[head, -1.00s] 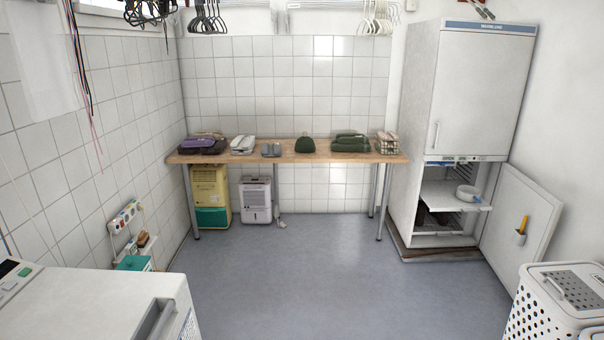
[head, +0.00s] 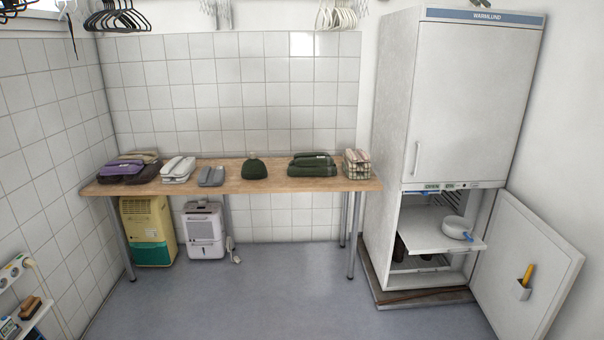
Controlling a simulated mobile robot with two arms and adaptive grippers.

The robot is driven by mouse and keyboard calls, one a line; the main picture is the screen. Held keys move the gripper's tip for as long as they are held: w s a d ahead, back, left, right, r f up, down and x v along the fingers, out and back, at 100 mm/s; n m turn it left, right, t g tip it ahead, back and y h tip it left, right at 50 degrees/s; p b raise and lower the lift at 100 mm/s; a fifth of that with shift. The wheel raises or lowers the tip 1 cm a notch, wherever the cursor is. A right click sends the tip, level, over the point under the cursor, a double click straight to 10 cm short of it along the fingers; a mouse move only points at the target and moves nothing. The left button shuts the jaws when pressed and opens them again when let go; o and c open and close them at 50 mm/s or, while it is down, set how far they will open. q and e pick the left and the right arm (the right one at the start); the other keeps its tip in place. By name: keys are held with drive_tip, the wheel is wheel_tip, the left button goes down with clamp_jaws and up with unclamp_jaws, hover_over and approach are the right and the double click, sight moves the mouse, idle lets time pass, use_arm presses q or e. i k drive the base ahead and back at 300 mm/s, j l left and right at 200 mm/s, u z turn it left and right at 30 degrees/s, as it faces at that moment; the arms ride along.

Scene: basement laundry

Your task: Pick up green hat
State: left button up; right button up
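A dark green knit hat (head: 254,169) with a small bobble on top sits upright on the wooden table (head: 225,187), near the middle of its length. The table stands against the tiled back wall. Neither of my grippers shows in the head view.
Grey slippers (head: 211,176), light grey folded items (head: 178,169), a purple and dark stack (head: 130,168), dark green folded cloth (head: 312,165) and a wire basket (head: 356,163) share the table. A fridge (head: 440,100) with its lower door (head: 525,265) open stands right. The floor ahead (head: 240,300) is clear.

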sight(253, 168)
drive_tip(key=i+u, duration=0.15)
drive_tip(key=i, duration=1.7)
